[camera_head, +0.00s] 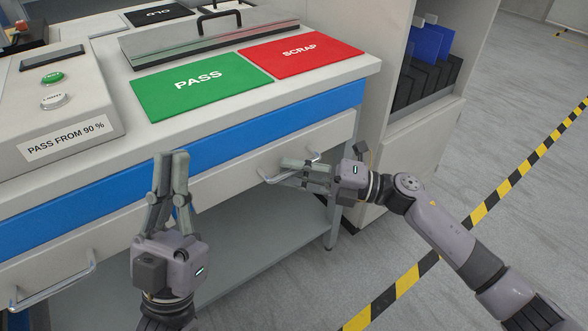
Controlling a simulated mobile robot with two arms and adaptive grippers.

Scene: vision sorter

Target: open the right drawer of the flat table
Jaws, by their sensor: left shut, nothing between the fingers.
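The flat table (108,149) is white with a blue band along its front. Its right drawer (228,176) lies below the band and looks closed, with a metal bar handle (316,157). My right gripper (287,171) comes in from the right with its fingers at this handle, one above the other. They cover part of the bar, so whether they clamp it is unclear. My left gripper (172,156) points upward in front of the table, shut and empty, apart from the handles. The left drawer's handle (52,284) is at the lower left.
On the table top are a green PASS mat (180,106), a red SCRAP mat (302,45) and a button box (95,105). A lower shelf (250,245) lies under the drawers. A cabinet (400,140) stands at the right. Floor beyond the striped tape is clear.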

